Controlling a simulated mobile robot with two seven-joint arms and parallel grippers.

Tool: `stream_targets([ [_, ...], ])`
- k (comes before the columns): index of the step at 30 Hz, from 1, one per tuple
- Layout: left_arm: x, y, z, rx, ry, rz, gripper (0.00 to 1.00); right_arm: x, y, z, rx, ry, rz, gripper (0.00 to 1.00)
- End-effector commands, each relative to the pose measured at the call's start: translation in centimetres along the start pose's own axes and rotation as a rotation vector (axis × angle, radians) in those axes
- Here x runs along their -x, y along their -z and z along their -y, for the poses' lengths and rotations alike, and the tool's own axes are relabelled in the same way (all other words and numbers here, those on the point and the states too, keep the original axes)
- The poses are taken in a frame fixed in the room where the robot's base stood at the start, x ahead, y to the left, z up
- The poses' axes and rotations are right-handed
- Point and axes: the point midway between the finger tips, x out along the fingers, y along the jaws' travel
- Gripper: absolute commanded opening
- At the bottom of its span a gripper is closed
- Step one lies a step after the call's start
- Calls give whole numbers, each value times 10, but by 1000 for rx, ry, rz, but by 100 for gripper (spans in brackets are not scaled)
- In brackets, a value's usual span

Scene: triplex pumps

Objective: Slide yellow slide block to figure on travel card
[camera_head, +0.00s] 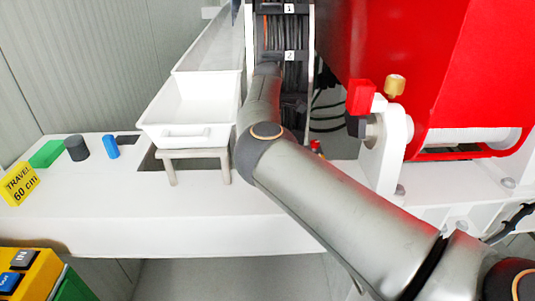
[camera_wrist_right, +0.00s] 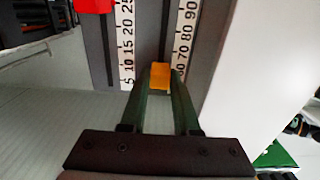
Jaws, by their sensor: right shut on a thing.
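The yellow travel card (camera_head: 20,184) reads "TRAVEL 60 cm" and stands at the left of the white bench in the head view. In the right wrist view the yellow slide block (camera_wrist_right: 160,76) sits in front of a dark track between two white scales. My right gripper (camera_wrist_right: 160,82) is shut on it, one green finger on each side. The right-hand scale (camera_wrist_right: 186,40) shows 70, 80 and 90; the block is beside its lower visible end, below 70, where the figure is hard to read. In the head view my right arm hides the gripper and block. My left gripper is not in view.
A red block (camera_wrist_right: 92,5) is on the track at left in the wrist view, beside the left scale (camera_wrist_right: 126,40). In the head view, a white tray (camera_head: 188,134) is left of my arm, and a red housing (camera_head: 440,70) is close on its right.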

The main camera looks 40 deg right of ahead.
Motion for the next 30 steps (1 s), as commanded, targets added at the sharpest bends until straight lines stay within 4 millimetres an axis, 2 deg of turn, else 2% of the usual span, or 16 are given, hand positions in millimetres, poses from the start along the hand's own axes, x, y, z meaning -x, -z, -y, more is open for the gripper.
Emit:
stream_targets([
  [10, 0, 0, 0, 0, 0, 0, 50, 2, 0, -1, 1, -5, 1, 0],
  [11, 0, 0, 0, 0, 0, 0, 50, 2, 0, -1, 1, -5, 1, 33],
  [18, 0, 0, 0, 0, -1, 0, 50, 1, 0, 0, 0, -2, 1, 60],
  [26, 0, 0, 0, 1, -1, -1, 50, 1, 0, 0, 0, -1, 1, 60],
  [30, -1, -1, -1, 1, -1, -1, 50, 12, 0, -1, 0, -4, 1, 60],
])
